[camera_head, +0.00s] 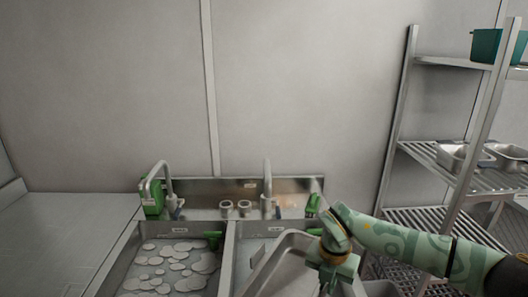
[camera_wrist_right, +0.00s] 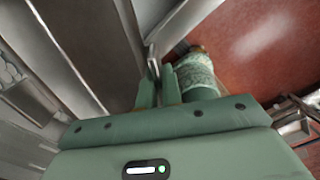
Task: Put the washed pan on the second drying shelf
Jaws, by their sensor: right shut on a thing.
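A metal pan (camera_head: 284,244) is tilted over the right sink basin at the bottom of the head view, partly cut off by the frame edge. My right gripper (camera_head: 333,258) is shut on its rim. In the right wrist view the gripper fingers (camera_wrist_right: 159,88) close around a thin metal edge of the pan (camera_wrist_right: 152,64). A metal drying rack with slatted shelves stands at the right. Its middle shelf (camera_head: 415,149) holds metal pans (camera_head: 462,157); a lower shelf (camera_head: 405,217) below it shows bare slats, partly behind my right arm. My left gripper is not in view.
The left sink basin (camera_head: 128,272) holds foamy water. Two faucets (camera_head: 152,174) (camera_head: 267,182) rise behind the basins. A bare metal counter (camera_head: 50,240) lies at the left. A teal container (camera_head: 487,45) sits on the rack's top shelf (camera_head: 440,62). The rack's front post (camera_head: 474,140) stands beside the shelf openings.

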